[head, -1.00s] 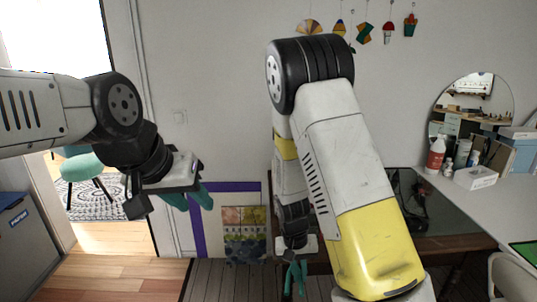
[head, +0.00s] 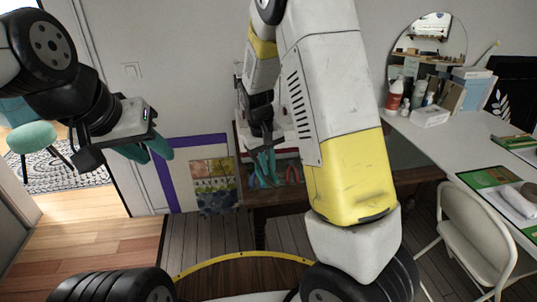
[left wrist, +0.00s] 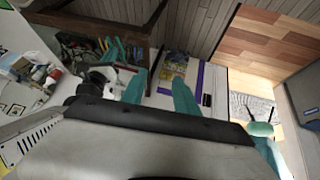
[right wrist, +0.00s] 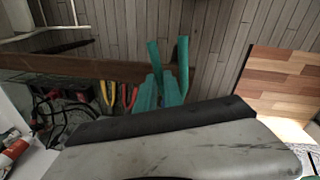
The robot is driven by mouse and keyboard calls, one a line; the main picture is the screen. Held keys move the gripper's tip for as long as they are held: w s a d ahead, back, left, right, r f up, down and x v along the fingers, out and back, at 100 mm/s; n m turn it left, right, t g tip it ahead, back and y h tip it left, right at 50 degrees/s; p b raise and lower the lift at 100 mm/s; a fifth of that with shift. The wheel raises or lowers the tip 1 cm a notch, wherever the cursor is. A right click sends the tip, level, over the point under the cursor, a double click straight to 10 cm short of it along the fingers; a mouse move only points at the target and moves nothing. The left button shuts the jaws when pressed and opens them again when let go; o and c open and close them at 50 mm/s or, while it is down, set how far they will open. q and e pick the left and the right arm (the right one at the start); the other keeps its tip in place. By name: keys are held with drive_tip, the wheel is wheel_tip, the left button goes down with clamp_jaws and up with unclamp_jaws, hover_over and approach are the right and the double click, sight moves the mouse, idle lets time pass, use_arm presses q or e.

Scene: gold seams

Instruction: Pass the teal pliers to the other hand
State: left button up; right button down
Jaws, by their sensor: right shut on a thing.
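The teal pliers show in the right wrist view (right wrist: 183,62) with two handles pointing away from my right gripper (right wrist: 157,92). In the head view my right gripper (head: 264,160) hangs near the middle, shut on the pliers; its teal fingers blend with them and their jaws are hard to make out. My left gripper (head: 148,152) is further left and apart from the pliers, empty. In the left wrist view its teal fingers stand apart (left wrist: 159,94), and my right gripper with teal parts shows beyond them.
A dark wooden bench (head: 290,192) stands behind my right gripper, with red-handled pliers (head: 294,174) at it. A poster (head: 213,185) leans at the wall. At the right are a white desk (head: 440,140) and a white chair (head: 475,235). Open floor lies at left.

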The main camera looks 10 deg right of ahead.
use_arm(q)
drive_tip(key=shift+o, duration=1.2)
drive_tip(key=shift+w+r, duration=0.1)
drive_tip(key=shift+w, duration=0.05)
drive_tip(key=w+d+r+n+g, duration=0.1)
drive_tip(key=w+d+n+g, duration=0.25)
drive_tip(key=w, duration=0.95)
drive_tip(key=w+d+n+g, duration=0.2)
drive_tip(key=w+d+g, duration=0.2)
drive_tip(key=w, duration=0.9)
drive_tip(key=w+d+f+n+g, duration=0.2)
drive_tip(key=w+d+f, duration=0.2)
drive_tip(key=w+f, duration=0.25)
drive_tip(key=s+x, duration=0.1)
drive_tip(key=x, duration=1.1)
drive_tip(key=shift+h, duration=0.3)
use_arm(e)
drive_tip(key=w+a+r+n, duration=0.2)
drive_tip(key=a+r+n, duration=0.2)
drive_tip(key=a+r, duration=0.2)
drive_tip(key=shift+w, duration=0.25)
use_arm(q)
drive_tip(key=shift+d+g, duration=0.1)
drive_tip(key=shift+g, duration=0.15)
drive_tip(key=shift+c, duration=0.2)
use_arm(e)
drive_tip(key=shift+a+r, duration=0.1)
